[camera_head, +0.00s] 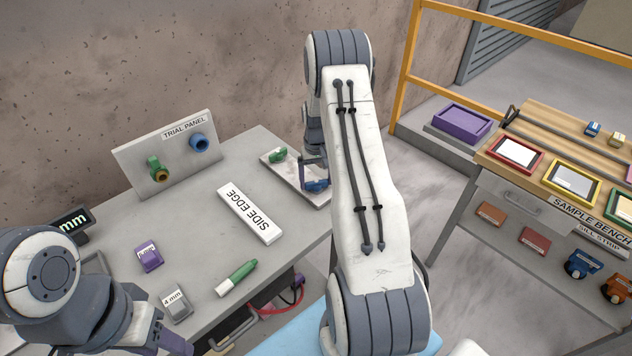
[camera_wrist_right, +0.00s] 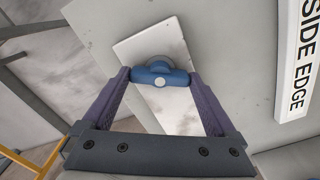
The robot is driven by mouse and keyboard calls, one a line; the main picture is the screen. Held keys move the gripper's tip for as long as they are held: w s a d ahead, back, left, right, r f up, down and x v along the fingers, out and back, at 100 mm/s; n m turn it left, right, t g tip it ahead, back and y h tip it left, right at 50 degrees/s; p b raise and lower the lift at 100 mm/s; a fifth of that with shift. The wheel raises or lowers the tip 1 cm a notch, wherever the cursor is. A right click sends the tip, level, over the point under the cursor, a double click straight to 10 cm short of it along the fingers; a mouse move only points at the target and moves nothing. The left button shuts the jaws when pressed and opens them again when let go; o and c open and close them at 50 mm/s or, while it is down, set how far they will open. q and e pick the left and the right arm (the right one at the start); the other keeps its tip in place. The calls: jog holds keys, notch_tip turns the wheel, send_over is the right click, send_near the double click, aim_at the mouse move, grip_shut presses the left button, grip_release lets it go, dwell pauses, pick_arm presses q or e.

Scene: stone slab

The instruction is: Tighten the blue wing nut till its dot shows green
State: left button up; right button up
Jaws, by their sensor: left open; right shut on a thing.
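The blue wing nut (camera_head: 317,186) is at the near end of a pale plate (camera_head: 293,178) on the grey table. My right gripper (camera_head: 314,172) reaches down over it. In the right wrist view the blue wing nut (camera_wrist_right: 160,76) sits between my two purple fingers (camera_wrist_right: 161,72), which are shut on the ends of its wings. A pale, whitish dot (camera_wrist_right: 160,82) shows on it; I see no green there. A green wing nut (camera_head: 278,155) is at the plate's far end. My left gripper (camera_head: 172,342) is open at the lower left, partly cut off by the frame.
A trial panel (camera_head: 155,160) with green and blue fittings stands at the table's back. A "SIDE EDGE" bar (camera_head: 250,212), a green marker (camera_head: 236,277), a purple block (camera_head: 149,257) and a grey block (camera_head: 176,306) lie on the table. A sample bench (camera_head: 545,190) stands right.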

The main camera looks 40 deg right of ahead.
aim_at(316, 181)
jog(key=shift+m, duration=1.2)
jog(key=shift+r+b, duration=0.1)
jog(key=shift+b, duration=0.2)
jog(key=o, duration=1)
notch_tip(316, 181, up, 10)
jog(key=b, duration=0.2)
jog(key=shift+r, duration=0.25)
